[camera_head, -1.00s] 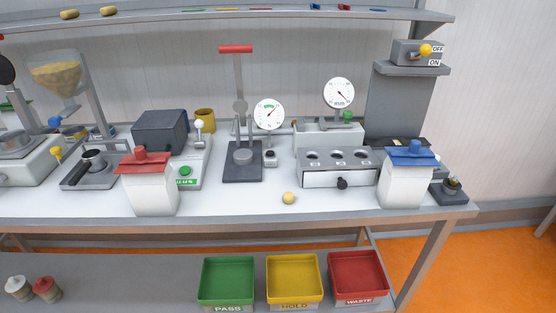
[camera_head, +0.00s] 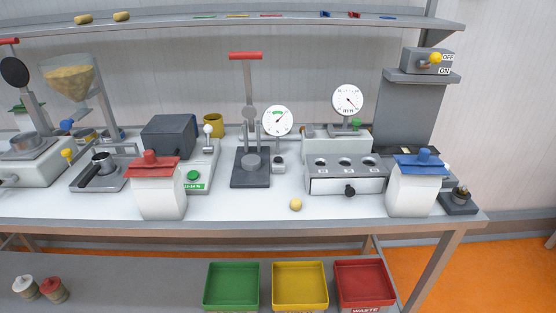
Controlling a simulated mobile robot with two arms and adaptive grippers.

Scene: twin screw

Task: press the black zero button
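No button marked zero can be made out for certain at this size. A small grey block with a dark top (camera_head: 278,164) stands below a round white dial gauge (camera_head: 278,121) on the bench. A second white dial marked mm (camera_head: 348,100) stands on a grey base (camera_head: 318,145) further right. A black round knob (camera_head: 350,190) is on the front of a grey box with three holes (camera_head: 375,174). Neither of my grippers is in view.
A dark press stand with a red handle (camera_head: 245,56) stands left of the first dial. Red-lidded (camera_head: 160,197) and blue-lidded (camera_head: 412,194) white containers stand near the bench's front. A yellow ball (camera_head: 295,204) lies between them. Green, yellow and red bins are below.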

